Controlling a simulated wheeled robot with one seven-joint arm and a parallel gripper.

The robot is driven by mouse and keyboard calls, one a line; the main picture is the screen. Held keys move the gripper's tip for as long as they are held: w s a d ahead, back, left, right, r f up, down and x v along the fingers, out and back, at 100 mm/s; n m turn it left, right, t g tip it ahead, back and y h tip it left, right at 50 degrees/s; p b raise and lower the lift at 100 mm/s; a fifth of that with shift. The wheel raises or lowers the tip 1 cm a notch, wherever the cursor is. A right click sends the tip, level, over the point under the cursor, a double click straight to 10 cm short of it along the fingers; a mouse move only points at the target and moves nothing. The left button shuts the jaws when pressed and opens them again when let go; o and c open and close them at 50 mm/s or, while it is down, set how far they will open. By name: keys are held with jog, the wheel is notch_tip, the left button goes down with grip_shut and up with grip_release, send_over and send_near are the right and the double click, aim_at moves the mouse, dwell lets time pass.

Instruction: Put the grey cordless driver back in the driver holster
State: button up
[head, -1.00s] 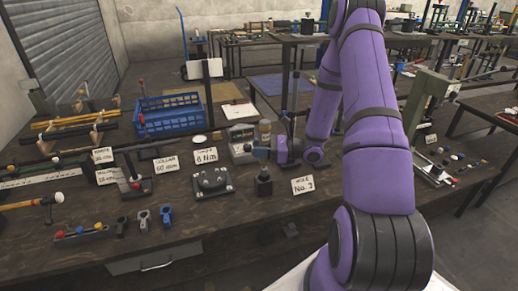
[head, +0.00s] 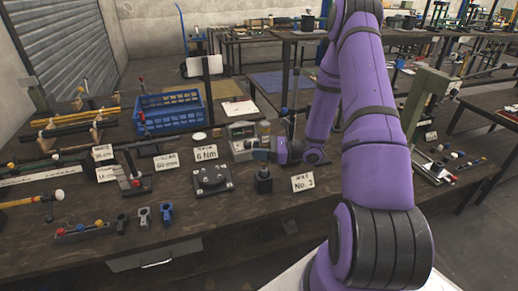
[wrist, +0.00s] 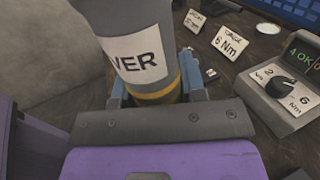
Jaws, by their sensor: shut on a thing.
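My gripper (wrist: 158,88) is shut on a grey cylindrical body, which I take to be the grey cordless driver (wrist: 115,15). It has a white label ending in "VER" and a yellow band low down. Blue fingers sit on both sides of it in the wrist view. A small black block with a narrow top (head: 264,183) stands in front of and below the gripper. I cannot tell whether it is the driver holster.
A torque tester with a dial (wrist: 285,88) stands close to the gripper, at right in the wrist view. A "6 Nm" card (head: 205,153), a dark plate fixture (head: 212,180) and a "No. 3" card (head: 303,183) are near. A blue crate (head: 170,115) stands behind left.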

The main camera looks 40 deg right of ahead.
aim_at(260, 165)
jog(key=shift+f, duration=3.05)
jog(key=o, duration=1.2)
jog(key=v, duration=1)
jog(key=shift+s+d, duration=0.25)
